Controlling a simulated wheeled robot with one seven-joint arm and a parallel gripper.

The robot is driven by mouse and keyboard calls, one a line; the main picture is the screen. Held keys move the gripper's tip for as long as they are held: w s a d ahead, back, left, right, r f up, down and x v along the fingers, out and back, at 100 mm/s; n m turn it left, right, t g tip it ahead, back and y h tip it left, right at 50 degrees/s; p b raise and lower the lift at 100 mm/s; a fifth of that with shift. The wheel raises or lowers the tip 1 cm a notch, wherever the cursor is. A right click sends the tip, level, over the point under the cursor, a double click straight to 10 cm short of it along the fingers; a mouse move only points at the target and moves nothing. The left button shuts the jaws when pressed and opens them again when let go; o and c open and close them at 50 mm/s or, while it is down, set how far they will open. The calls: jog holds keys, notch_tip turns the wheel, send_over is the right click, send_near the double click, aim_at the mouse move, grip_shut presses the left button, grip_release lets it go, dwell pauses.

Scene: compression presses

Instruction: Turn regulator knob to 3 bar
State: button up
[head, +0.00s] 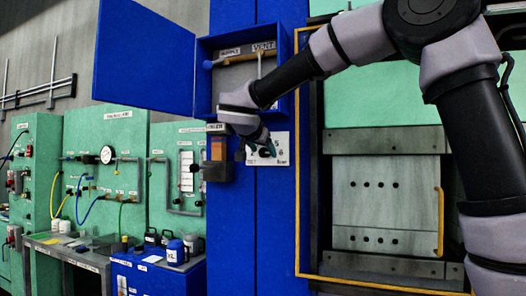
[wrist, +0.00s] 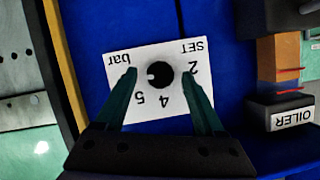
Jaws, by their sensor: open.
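The regulator knob (wrist: 160,75) is a small round black knob on a white label plate (wrist: 150,53), seen upside down in the wrist view. The plate reads SET, bar, 2, 4 and 5; the place between 2 and 4 is covered by a finger. A small pale mark on the knob points left in the wrist view, towards the left finger. My gripper (wrist: 160,75) is open, with one dark green finger on each side of the knob and gaps visible between. In the head view the plate (head: 282,161) is on the blue column, partly hidden by my gripper (head: 262,148).
An oiler (head: 218,149) is mounted left of the plate; its label also shows at right in the wrist view (wrist: 293,117). An open blue cabinet (head: 203,80) is above, its door (head: 145,55) swung left. A yellow-edged press frame (head: 299,200) is to the right.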

jog(key=shift+w+f, duration=0.1)
jog(key=shift+w, duration=0.1)
grip_shut()
